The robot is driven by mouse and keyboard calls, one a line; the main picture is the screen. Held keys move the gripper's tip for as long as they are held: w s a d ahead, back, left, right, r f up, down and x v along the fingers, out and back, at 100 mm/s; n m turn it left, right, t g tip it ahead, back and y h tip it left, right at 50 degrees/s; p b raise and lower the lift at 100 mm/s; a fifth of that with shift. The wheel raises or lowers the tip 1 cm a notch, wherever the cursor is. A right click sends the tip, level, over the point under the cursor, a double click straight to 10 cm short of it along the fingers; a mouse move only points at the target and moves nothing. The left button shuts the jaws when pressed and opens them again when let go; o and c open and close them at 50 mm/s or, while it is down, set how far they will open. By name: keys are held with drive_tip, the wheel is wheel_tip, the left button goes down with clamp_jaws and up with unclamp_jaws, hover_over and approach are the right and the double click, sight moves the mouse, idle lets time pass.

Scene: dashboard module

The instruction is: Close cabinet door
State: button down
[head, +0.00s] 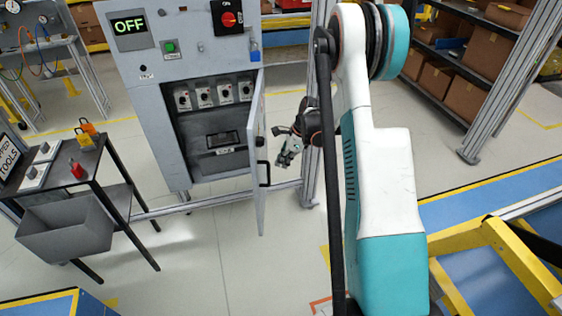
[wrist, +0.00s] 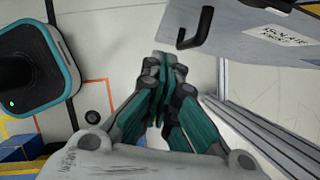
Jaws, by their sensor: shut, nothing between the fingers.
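The grey cabinet (head: 165,105) stands left of centre in the head view, with its lower compartment exposed. Its door (head: 256,150) is swung open toward me and seen nearly edge-on, with a dark handle (head: 264,174) on it. My gripper (head: 283,157) is just right of the door, on its outer side, partly behind my arm. In the wrist view my gripper (wrist: 162,60) is shut and empty. The door (wrist: 255,35) shows there at the upper right with its black handle (wrist: 195,30) and a white label. The gripper appears apart from the handle.
A metal post (head: 310,150) stands close behind my gripper. A small table (head: 75,175) with padlocks and a grey bin is at the left. Shelves with boxes (head: 465,75) are at the upper right. A yellow frame (head: 490,245) is at the lower right. The floor before the cabinet is clear.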

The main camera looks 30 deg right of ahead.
drive_tip(key=w+a+f+b, duration=0.3)
drive_tip(key=a+f, duration=0.2)
drive_tip(key=f, duration=0.1)
drive_tip(key=shift+w+a, duration=0.2)
drive_tip(key=shift+w, duration=0.15)
drive_tip(key=shift+f, duration=0.1)
